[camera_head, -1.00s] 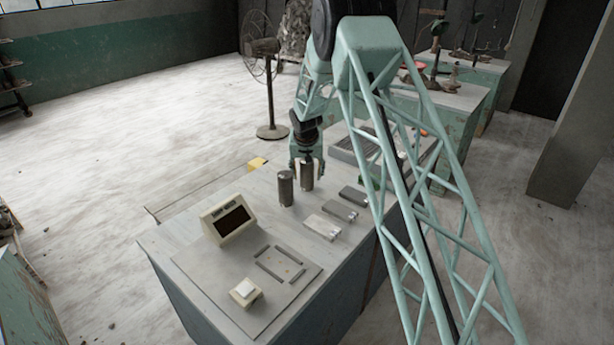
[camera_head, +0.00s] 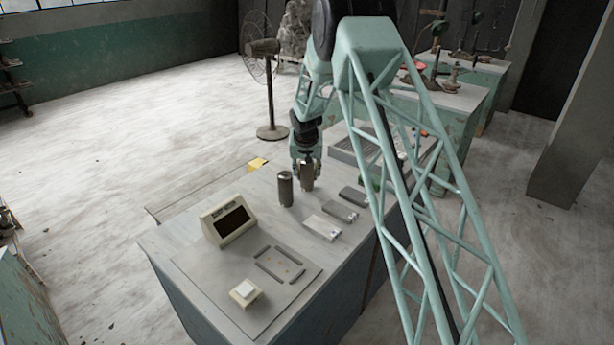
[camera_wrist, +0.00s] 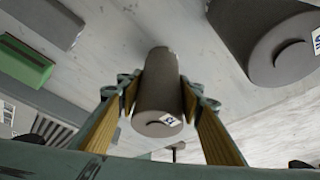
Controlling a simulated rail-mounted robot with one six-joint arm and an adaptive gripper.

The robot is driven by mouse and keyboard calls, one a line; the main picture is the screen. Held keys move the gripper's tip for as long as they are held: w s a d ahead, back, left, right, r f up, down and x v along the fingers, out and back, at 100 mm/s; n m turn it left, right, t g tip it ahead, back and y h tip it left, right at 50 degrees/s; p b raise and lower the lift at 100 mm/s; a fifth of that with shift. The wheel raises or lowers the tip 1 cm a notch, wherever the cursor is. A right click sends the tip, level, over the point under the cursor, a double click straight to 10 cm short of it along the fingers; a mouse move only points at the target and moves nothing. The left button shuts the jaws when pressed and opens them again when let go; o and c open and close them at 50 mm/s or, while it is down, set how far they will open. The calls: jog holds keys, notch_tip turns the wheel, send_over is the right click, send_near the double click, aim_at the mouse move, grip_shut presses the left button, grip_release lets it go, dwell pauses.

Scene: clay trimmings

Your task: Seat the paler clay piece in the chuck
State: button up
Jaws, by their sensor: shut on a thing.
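My gripper (camera_head: 306,168) is shut on a grey-brown cylinder (camera_head: 307,183), which stands upright at the bench's far part. In the wrist view, my gripper (camera_wrist: 160,92) has its ribbed yellow-brown pads on both sides of this cylinder (camera_wrist: 158,95), which bears a small white label and a dark curved mark. A second, similar grey cylinder (camera_head: 285,190) stands just to its left, apart from it; it also shows in the wrist view (camera_wrist: 262,40). I cannot tell surely which is paler. A low frame of dark bars (camera_head: 262,265), possibly the chuck, lies on the front plate.
A cream box with a dark screen (camera_head: 229,220) and a pale button box (camera_head: 246,292) stand on the bench (camera_head: 160,240). Flat blocks, one pale (camera_head: 322,227) and two darker (camera_head: 341,210), (camera_head: 354,196), lie right of the cylinders. A ribbed grey tray (camera_head: 350,150) lies behind.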

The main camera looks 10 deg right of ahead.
jog(key=shift+r, duration=0.15)
jog(key=shift+r+p, duration=0.6)
jog(key=shift+r, duration=4.35)
